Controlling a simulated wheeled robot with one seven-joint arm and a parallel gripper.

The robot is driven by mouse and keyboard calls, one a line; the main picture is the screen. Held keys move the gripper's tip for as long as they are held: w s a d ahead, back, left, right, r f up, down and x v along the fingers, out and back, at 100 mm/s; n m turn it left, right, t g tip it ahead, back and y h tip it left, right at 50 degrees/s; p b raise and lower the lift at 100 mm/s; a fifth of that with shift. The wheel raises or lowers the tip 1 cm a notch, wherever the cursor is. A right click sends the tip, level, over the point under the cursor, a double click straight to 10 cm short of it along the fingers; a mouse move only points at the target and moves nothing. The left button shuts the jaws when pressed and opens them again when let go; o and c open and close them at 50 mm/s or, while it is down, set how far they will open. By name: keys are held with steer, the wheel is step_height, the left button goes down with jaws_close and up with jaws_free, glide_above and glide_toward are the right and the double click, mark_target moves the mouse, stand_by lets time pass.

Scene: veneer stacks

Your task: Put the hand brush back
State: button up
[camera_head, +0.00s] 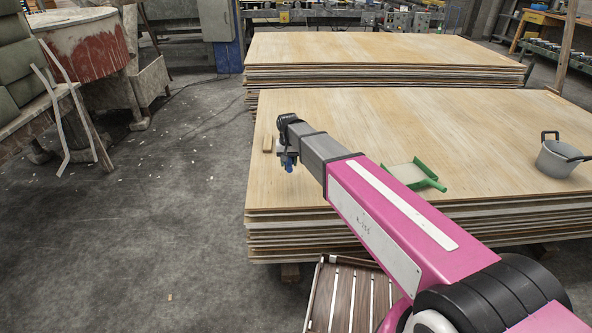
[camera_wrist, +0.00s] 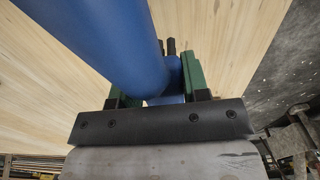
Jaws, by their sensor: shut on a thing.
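My gripper (camera_head: 287,156) is at the end of my outstretched arm, above the left edge of the nearer veneer stack in the head view. In the wrist view my gripper (camera_wrist: 168,78) shows green fingers shut on a blue, rounded thing, which I take to be the hand brush (camera_wrist: 100,40). A green dustpan (camera_head: 428,183) with a pale pan lies on the nearer stack, just right of my arm, which partly covers that area.
The nearer veneer stack (camera_head: 480,130) has a broad bare top. A second stack (camera_head: 370,48) lies behind. A slatted wooden thing (camera_head: 345,298) stands in front. Floor on the left is open.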

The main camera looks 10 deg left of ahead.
glide_above(296, 175)
step_height(296, 175, down, 3)
steer(key=shift+s+r, duration=0.15)
steer(key=shift+f, duration=2.05)
steer(key=o, duration=1.1)
steer(key=shift+f, duration=0.1)
step_height(296, 175, up, 12)
steer(key=shift+d+r, duration=0.1)
steer(key=shift+r, duration=0.05)
steer(key=s+d+f+m, duration=0.1)
steer(key=s+d+f, duration=0.2)
steer(key=d, duration=1.1)
steer(key=s+d+f+m, duration=0.1)
steer(key=s+d+f, duration=0.1)
steer(key=s+d, duration=0.7)
steer(key=s+d+f+m, duration=0.1)
steer(key=s+d+f, duration=0.2)
steer(key=d, duration=1.5)
steer(key=shift+s+d+f, duration=0.15)
steer(key=shift+s+f, duration=0.05)
steer(key=shift+s, duration=0.7)
steer(key=shift+s+d+f, duration=0.15)
steer(key=shift+s, duration=0.7)
